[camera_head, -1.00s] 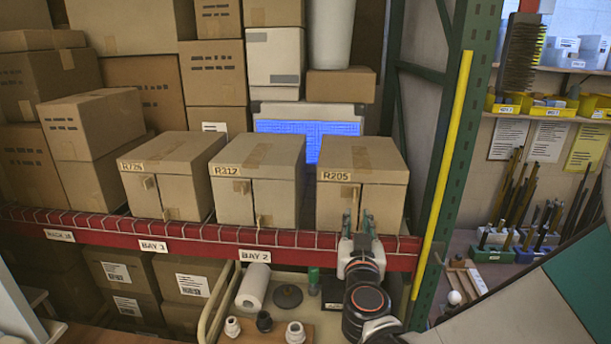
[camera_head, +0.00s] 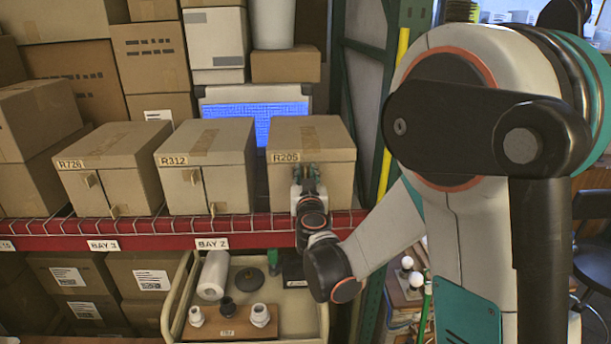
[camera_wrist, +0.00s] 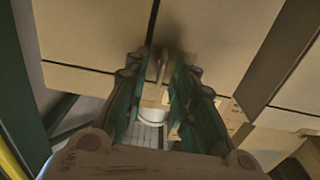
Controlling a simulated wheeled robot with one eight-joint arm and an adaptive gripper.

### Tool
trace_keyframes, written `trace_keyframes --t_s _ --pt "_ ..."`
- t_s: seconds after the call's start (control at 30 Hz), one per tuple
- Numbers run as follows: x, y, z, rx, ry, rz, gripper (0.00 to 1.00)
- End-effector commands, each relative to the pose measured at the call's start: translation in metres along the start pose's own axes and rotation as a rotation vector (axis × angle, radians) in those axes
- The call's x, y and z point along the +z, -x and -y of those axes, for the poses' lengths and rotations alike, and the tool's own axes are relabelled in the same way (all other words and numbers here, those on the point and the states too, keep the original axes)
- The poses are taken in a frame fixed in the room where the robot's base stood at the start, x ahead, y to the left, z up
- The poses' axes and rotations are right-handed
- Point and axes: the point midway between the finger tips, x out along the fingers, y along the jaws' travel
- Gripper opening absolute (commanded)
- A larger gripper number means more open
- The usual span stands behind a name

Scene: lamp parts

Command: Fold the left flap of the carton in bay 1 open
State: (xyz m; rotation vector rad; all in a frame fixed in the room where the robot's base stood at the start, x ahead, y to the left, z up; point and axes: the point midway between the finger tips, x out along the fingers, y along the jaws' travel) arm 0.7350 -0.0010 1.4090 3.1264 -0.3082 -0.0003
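The rightmost carton, marked R205 (camera_head: 338,180), stands on the red shelf with its top closed and taped. No bay 1 label shows. My gripper (camera_head: 306,172) is at the middle-left of the carton's front face and hides the tab area and part of the front seam in the head view. In the wrist view, my gripper (camera_wrist: 160,75) has a finger on each side of a thin pale tab (camera_wrist: 152,70) on the carton front (camera_wrist: 85,35). A gap shows between the fingers, and firm contact with the tab is not visible. The front flaps look shut.
Cartons R312 (camera_head: 225,180) and R726 (camera_head: 110,185) stand to the left, with front tabs. The red shelf beam (camera_head: 150,232) runs below. A cart (camera_head: 285,320) with lamp parts stands beneath. A green upright (camera_head: 365,110) is at right.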

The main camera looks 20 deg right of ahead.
Motion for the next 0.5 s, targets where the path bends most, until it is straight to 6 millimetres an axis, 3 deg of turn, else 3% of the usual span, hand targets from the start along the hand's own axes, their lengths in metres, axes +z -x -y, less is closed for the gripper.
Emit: trace_keyframes --t_s 0.2,0.33,0.5 --pt "0.0001 -0.0002 0.0000 0.000 0.000 0.000 0.24" --pt "0.0000 0.0000 0.0000 0.000 0.000 0.000 0.00" --pt "0.0000 0.0001 0.0000 0.000 0.000 0.000 0.00"
